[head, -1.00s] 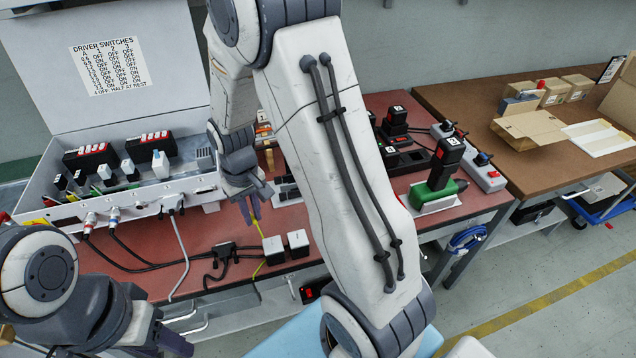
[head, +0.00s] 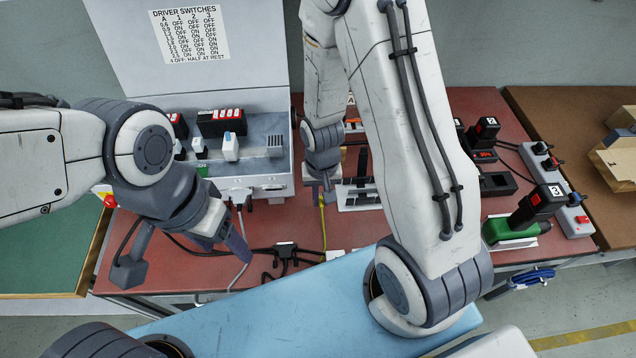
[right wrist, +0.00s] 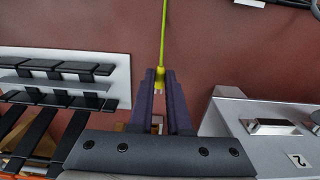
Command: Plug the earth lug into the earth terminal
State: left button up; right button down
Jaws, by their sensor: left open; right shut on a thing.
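My right gripper (head: 326,186) is shut on the yellow earth lug, beside the right end of the open grey control box (head: 272,182). In the right wrist view the lug (right wrist: 160,77) sits between the fingertips (right wrist: 160,82), its yellow-green cable (right wrist: 164,30) running away from it. The box's side (right wrist: 245,112) is to the right of the fingers, apart from the lug. My left gripper (head: 186,258) is open and empty, in front of the box above the table edge. I cannot make out the earth terminal for certain in either view.
Black cables and a splitter (head: 286,250) lie on the red bench (head: 345,232) in front of the box. A white rack with black clips (right wrist: 66,75) lies left of the right fingers.

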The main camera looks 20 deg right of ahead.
jog(key=w, duration=0.1)
jog(key=w+d, duration=0.1)
jog(key=w, duration=0.1)
jog(key=shift+w+d, duration=0.25)
jog(key=shift+w, duration=0.15)
jog(key=shift+w+d, duration=0.25)
jog(key=shift+w, duration=0.9)
jog(key=shift+p, duration=0.5)
jog(key=shift+w+d, duration=0.25)
jog(key=shift+w, duration=0.45)
dwell(0.9)
jog(key=c, duration=0.8)
grip_release()
jog(key=shift+r, duration=0.15)
